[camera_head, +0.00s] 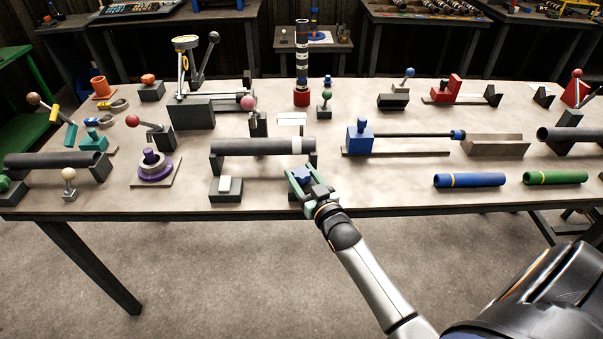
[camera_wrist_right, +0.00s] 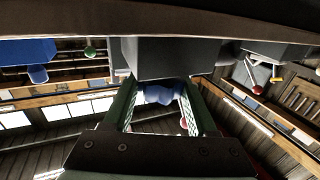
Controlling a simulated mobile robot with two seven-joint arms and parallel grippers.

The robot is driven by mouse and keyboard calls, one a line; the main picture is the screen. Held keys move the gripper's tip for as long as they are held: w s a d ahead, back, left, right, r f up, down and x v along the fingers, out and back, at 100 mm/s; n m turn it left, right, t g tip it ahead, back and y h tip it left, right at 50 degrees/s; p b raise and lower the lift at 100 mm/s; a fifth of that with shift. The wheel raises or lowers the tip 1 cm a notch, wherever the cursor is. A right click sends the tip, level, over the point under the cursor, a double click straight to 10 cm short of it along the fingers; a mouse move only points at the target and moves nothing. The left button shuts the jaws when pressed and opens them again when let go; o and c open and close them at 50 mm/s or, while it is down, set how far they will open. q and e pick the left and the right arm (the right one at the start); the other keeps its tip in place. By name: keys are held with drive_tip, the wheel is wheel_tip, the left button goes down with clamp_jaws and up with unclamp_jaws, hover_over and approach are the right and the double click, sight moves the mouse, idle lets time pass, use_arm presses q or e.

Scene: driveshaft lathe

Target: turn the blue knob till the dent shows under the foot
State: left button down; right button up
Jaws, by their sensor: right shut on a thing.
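The blue knob (camera_head: 302,173) sits at the front of the table, just below the right end of a dark grey shaft (camera_head: 255,147) with a pale band (camera_head: 296,146). My right gripper (camera_head: 303,180) reaches it from the front and is shut on it. In the right wrist view the knob (camera_wrist_right: 158,94) shows between the two green fingers of my right gripper (camera_wrist_right: 158,88), below a dark block (camera_wrist_right: 178,57). A dial gauge (camera_head: 186,43) stands behind, to the left. I cannot make out a dent, or tell which part is the foot. My left gripper is out of view.
A grey block with a white top (camera_head: 225,187) stands left of the knob. A blue tube (camera_head: 470,180) and a green tube (camera_head: 556,177) lie to the right. A purple knob (camera_head: 154,167) is farther left. Bare tabletop lies between my gripper and the blue tube.

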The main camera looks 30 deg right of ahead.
idle(0.3)
drive_tip(key=o, duration=1.4)
drive_tip(key=shift+c, duration=0.2)
drive_tip(key=shift+s, duration=0.15)
drive_tip(key=s+a, duration=0.2)
drive_tip(key=s, duration=1)
drive_tip(key=s+a+f+n+g+y, duration=0.1)
drive_tip(key=s+a+f+g+y, duration=0.1)
drive_tip(key=s+a+f+g, duration=0.2)
drive_tip(key=s+a+f+n+g+y, duration=0.2)
drive_tip(key=s+a+f+g+y, duration=0.1)
drive_tip(key=s+a+f, duration=0.7)
wheel_tip(320, 180, down, 4)
drive_tip(key=shift+s+a+f+n+g, duration=0.25)
drive_tip(key=shift+a+g, duration=0.2)
drive_tip(key=shift+g, duration=0.45)
